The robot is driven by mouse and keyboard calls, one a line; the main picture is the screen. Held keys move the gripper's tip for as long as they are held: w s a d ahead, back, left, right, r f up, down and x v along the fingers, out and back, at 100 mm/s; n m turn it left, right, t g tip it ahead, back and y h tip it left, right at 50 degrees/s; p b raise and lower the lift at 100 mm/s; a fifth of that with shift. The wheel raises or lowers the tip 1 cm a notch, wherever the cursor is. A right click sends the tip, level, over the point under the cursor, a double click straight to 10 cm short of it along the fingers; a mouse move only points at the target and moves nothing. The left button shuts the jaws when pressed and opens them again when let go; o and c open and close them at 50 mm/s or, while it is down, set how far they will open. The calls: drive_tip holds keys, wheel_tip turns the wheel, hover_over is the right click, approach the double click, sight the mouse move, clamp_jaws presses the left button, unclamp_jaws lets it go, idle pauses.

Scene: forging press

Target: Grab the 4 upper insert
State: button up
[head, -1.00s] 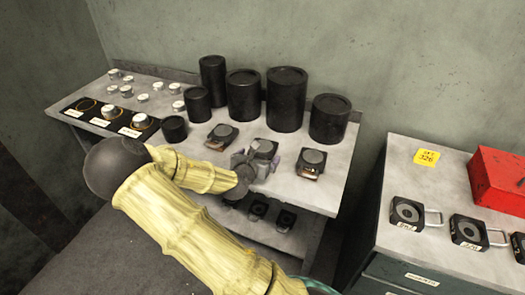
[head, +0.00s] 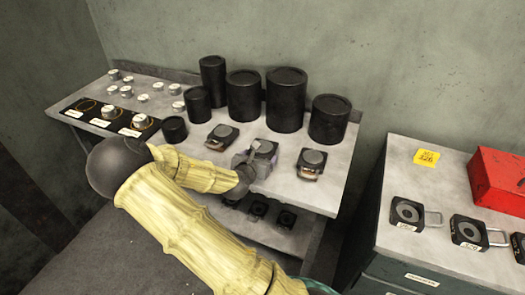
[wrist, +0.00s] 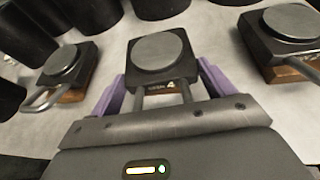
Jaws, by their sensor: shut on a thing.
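The upper insert marked 4 (wrist: 163,57) is a black block with a grey round disc on top and a bar handle toward me. It is the middle of three such blocks in the wrist view, and its label reads 4. It also shows on the table in the head view (head: 264,147). My gripper (wrist: 161,88) has a purple finger on each side of this insert's handle end and is shut on it. In the head view my gripper (head: 256,158) is partly hidden by my arm. I cannot tell if the insert is clear of the tabletop.
Similar inserts stand close on the left (head: 222,136) and right (head: 310,162). Several black cylinders (head: 285,100) stand behind. A lower shelf holds more small blocks (head: 258,210). A cabinet at right carries handled dies (head: 407,212) and a red box (head: 497,178).

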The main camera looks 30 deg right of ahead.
drive_tip(key=shift+w+r, duration=0.1)
drive_tip(key=shift+r, duration=0.05)
drive_tip(key=shift+c, duration=0.9)
wheel_tip(320, 180, up, 10)
drive_tip(key=p, duration=0.1)
drive_tip(key=shift+p, duration=0.3)
